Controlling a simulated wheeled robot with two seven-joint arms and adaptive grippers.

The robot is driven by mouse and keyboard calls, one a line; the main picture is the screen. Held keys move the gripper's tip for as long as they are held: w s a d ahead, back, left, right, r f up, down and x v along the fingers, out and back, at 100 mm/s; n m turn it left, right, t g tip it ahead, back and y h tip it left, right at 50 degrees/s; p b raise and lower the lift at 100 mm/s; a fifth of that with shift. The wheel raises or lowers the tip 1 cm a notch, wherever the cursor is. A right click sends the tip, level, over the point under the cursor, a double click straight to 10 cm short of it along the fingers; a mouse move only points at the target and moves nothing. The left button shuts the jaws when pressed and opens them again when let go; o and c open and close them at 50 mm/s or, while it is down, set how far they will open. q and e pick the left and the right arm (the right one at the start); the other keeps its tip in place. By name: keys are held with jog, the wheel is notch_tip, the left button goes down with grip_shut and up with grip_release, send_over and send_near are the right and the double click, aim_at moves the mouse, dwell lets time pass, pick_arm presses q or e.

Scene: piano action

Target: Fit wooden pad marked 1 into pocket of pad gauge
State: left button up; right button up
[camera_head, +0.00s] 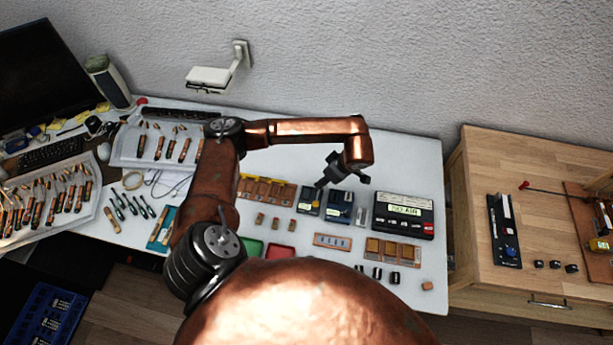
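My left gripper (340,171) is dark and hangs above the back middle of the white table, over small dark blue devices; its finger gap is too small to tell. Several small wooden blocks (276,224) stand in a row in front of a brown pocketed tray (265,190). Another small block (427,286) lies near the table's front right corner. A second brown rack with pockets (392,250) and a slotted strip (332,241) lie further forward. The marks are unreadable, so I cannot tell which block is pad 1 or which piece is the gauge. My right gripper is out of view.
A black device with a label (403,215) stands at the right of the white table (420,160). Green and red trays (281,252) lie at the front. Tools and a monitor (40,75) are at left. A wooden bench (540,170) stands at right.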

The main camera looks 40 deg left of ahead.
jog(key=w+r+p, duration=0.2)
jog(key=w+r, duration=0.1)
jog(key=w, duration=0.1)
pick_arm(q)
jog(key=shift+s+a+f+n+g+h+b, duration=0.15)
jog(key=shift+s+a+f+n+g, duration=0.25)
jog(key=shift+a+f+n, duration=0.55)
jog(key=shift+s+a+f+n+g+h+b, duration=0.1)
jog(key=shift+s+a+f+n+g+b, duration=0.3)
jog(key=shift+a+f+n, duration=0.55)
jog(key=shift+s+a+f+n+g+h+b, duration=0.1)
jog(key=shift+s+a+f+n+g, duration=0.3)
jog(key=shift+a+f+n, duration=0.55)
jog(key=shift+d+f, duration=0.1)
jog(key=shift+f, duration=0.05)
notch_tip(320, 180, down, 2)
jog(key=shift+f+b, duration=0.1)
jog(key=shift+b, duration=0.8)
jog(key=shift+f+b, duration=0.3)
jog(key=shift+f, duration=0.15)
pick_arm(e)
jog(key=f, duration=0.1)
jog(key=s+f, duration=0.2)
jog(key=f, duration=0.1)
pick_arm(q)
jog(key=shift+f+b, duration=0.4)
jog(key=shift+b, duration=0.1)
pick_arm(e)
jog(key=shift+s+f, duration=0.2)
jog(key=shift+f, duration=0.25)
